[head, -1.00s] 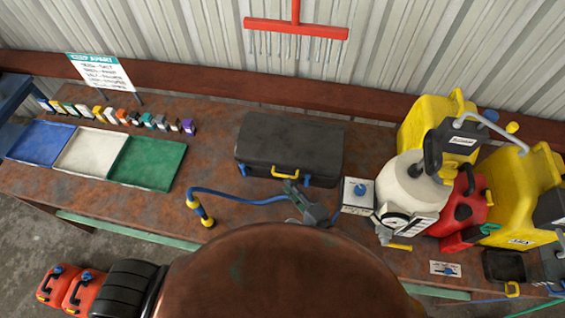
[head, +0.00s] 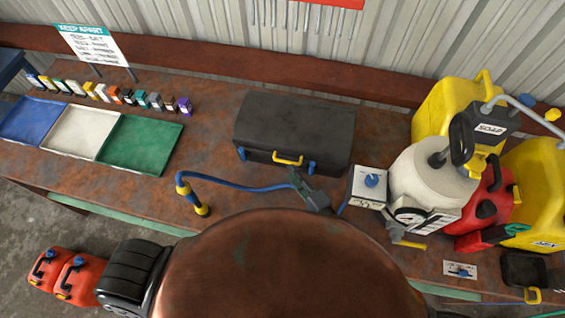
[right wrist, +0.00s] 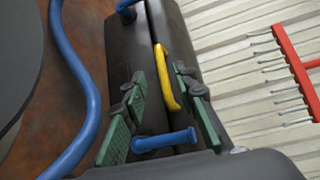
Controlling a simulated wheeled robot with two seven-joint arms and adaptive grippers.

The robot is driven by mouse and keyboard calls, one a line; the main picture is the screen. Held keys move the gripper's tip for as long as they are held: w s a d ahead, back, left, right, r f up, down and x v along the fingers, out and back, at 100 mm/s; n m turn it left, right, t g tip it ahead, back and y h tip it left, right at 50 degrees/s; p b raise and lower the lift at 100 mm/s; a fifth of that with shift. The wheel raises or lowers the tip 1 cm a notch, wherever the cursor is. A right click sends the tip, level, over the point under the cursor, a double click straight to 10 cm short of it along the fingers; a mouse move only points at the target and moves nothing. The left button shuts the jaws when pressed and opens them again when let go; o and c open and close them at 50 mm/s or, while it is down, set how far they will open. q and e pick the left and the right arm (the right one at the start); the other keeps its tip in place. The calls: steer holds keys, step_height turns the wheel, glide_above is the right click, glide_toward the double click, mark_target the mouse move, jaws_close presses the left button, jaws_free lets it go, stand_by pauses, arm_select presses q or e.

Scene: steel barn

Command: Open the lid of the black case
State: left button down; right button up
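The black case (head: 294,130) lies closed on the rusty bench in the head view, its lid down. Its yellow handle (head: 287,159) sits on the near side, between two blue latches (head: 241,153) (head: 311,167). My right gripper (head: 298,180) is in front of the case, near the handle and the right-hand latch. In the right wrist view its green-padded fingers (right wrist: 160,88) are apart, with the yellow handle (right wrist: 164,77) and one blue latch (right wrist: 165,140) showing between them. Contact cannot be told. My left gripper is not in view.
A blue hose (head: 235,188) runs along the bench in front of the case. A white box (head: 368,185), a cream tank (head: 430,173) and yellow cans stand to the right. Coloured trays (head: 140,145) lie left. A large brown dome (head: 290,265) fills the near foreground.

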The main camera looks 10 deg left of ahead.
mark_target(283, 161)
steer(key=p+x, duration=0.1)
steer(key=x, duration=0.6)
steer(key=shift+w+a, duration=0.1)
steer(key=shift+w, duration=0.1)
steer(key=shift+c, duration=0.7)
jaws_close()
